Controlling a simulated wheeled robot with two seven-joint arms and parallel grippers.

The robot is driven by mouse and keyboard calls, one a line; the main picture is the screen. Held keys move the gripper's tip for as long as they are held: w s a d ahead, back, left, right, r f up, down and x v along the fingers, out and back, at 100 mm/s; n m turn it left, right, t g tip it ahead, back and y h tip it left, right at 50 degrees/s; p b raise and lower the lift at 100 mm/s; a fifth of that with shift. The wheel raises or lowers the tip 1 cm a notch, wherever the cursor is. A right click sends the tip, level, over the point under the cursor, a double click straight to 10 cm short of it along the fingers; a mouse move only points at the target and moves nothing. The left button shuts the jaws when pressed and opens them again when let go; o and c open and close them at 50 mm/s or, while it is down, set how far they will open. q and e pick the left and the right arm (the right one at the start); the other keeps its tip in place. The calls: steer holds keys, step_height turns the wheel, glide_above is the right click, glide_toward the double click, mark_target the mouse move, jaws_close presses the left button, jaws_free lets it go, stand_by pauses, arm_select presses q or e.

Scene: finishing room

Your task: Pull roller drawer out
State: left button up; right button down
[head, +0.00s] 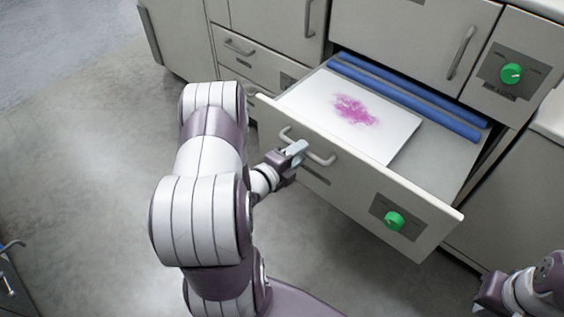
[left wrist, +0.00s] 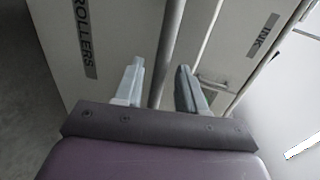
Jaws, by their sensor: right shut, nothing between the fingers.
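The roller drawer (head: 350,185) stands pulled well out of the cabinet. Inside lie two blue rollers (head: 405,95) at the back and a white sheet (head: 395,138) with a pink stain. Its front carries a curved grey handle (head: 322,160) and a green knob (head: 394,221). My left gripper (head: 294,150) is at the handle. In the left wrist view, its fingers (left wrist: 158,85) stand apart on either side of the handle bar (left wrist: 166,60), with gaps showing, and a "ROLLERS" label (left wrist: 84,40) is visible. My right gripper (head: 488,291) is shut and empty at the lower right, away from the drawer.
Closed cabinet fronts with grey handles stand behind and left of the drawer, including a small drawer (head: 245,55). A panel with another green knob (head: 511,73) is at the upper right. An "INK" label (left wrist: 263,36) shows in the wrist view. Floor (head: 80,170) to the left is clear.

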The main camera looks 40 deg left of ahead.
arm_select(q)
steer(key=p+v, duration=0.1)
steer(key=v, duration=0.9)
steer(key=shift+a, duration=0.1)
steer(key=s+a+f+n+g+y, duration=0.1)
steer(key=s+a+f+n+g, duration=0.3)
steer(key=n, duration=0.3)
steer(key=s+a+f+n+g+y, duration=0.1)
steer(key=s+f+n+g, duration=0.3)
steer(key=n+g, duration=0.25)
steer(key=w+d+r+n+g+h+p, duration=0.1)
steer(key=w+d+r+n+g, duration=0.1)
steer(key=d+r, duration=0.65)
steer(key=w+d+r+n+g, duration=0.25)
steer(key=d+r, duration=0.35)
steer(key=d, duration=0.5)
step_height(320, 180, up, 21)
steer(key=a+p, duration=0.1)
steer(key=p, duration=2)
steer(key=shift+w+r+n+t, duration=0.15)
steer(key=shift+w+n+t, duration=0.15)
steer(key=shift+w+t, duration=0.1)
